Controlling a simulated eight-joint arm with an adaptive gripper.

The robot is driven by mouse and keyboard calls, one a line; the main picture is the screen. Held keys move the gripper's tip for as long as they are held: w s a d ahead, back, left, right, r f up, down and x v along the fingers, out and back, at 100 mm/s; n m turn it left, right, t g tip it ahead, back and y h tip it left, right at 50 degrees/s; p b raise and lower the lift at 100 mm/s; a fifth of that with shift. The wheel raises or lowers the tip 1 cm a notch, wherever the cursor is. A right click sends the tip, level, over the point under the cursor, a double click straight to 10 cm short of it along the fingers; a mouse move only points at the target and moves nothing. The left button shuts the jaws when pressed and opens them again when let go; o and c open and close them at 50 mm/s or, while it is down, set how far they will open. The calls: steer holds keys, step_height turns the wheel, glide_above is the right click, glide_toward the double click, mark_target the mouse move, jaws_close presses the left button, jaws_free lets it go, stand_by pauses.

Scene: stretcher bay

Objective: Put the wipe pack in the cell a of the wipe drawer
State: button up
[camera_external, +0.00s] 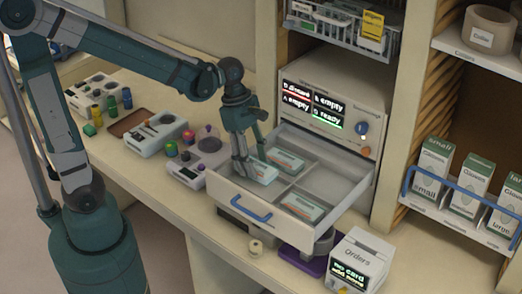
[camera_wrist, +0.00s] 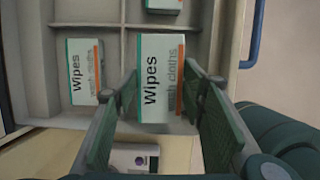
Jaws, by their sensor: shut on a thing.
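My gripper (camera_external: 245,168) is shut on a white, green and orange wipe pack (camera_external: 262,172), which also shows between the fingers in the wrist view (camera_wrist: 158,75). The pack is over the front-left cell of the open wipe drawer (camera_external: 232,195). It looks larger than the other packs in the wrist view; whether it touches the cell floor I cannot tell. A second wipe pack (camera_external: 287,159) lies in the back-left cell, also seen in the wrist view (camera_wrist: 86,72). A third (camera_external: 301,205) lies in the front-right cell, partly seen in the wrist view (camera_wrist: 165,5).
The drawer's blue handle (camera_external: 251,208) faces the front. A panel (camera_external: 314,103) above shows discard, empty and ready labels. Devices (camera_external: 157,133) fill the counter at left. The drawer's back-right cell looks bare.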

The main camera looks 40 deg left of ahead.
mark_target(255, 187)
steer(key=shift+f, duration=0.7)
steer(key=shift+f, duration=2.05)
steer(key=shift+f, duration=0.15)
steer(key=o, duration=0.9)
steer(key=shift+v, duration=6.15)
